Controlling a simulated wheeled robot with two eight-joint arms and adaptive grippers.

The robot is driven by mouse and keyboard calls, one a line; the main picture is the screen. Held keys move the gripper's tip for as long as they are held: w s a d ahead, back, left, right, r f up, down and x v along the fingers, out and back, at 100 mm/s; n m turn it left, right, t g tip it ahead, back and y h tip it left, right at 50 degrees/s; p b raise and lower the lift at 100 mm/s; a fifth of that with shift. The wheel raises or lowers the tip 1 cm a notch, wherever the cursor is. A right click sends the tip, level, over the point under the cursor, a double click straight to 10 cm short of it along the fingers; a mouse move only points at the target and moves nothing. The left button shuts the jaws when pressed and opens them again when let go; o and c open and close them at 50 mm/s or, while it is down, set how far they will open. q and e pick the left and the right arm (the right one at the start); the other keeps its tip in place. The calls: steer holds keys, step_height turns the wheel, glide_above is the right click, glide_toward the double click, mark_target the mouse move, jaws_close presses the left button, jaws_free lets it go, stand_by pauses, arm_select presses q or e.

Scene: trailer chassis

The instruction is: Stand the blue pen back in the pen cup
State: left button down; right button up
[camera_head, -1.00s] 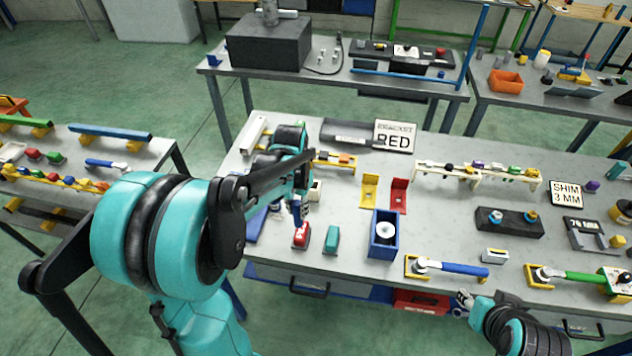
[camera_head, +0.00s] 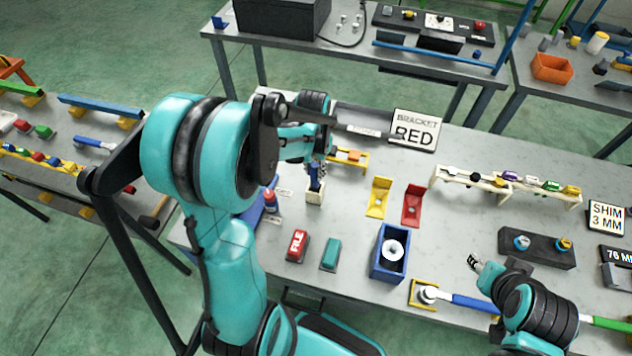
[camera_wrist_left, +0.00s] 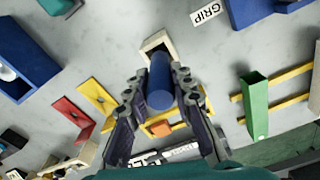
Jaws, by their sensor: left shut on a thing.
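My left gripper (camera_head: 317,164) is shut on the blue pen (camera_head: 314,183) and holds it roughly upright over the cream pen cup (camera_head: 314,197). In the left wrist view, the pen (camera_wrist_left: 159,82) lies between both fingers, its far end overlapping the square mouth of the cup (camera_wrist_left: 155,44). I cannot tell whether the pen's lower end is inside the cup or just above it. My right gripper (camera_head: 477,266) is over the front right of the bench, away from the pen; its finger opening is too small to judge.
A red block (camera_head: 297,245), a teal block (camera_head: 331,253) and a blue bin (camera_head: 390,252) stand in front of the cup. A yellow bracket (camera_head: 378,199) and a red bracket (camera_head: 414,207) stand to its right.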

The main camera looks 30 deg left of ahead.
mark_target(315, 180)
arm_select(q)
step_height(315, 180, down, 5)
steer(key=shift+b, duration=0.5)
steer(key=shift+f, duration=0.1)
steer(key=c, duration=1.3)
jaws_free()
steer(key=shift+f, duration=0.1)
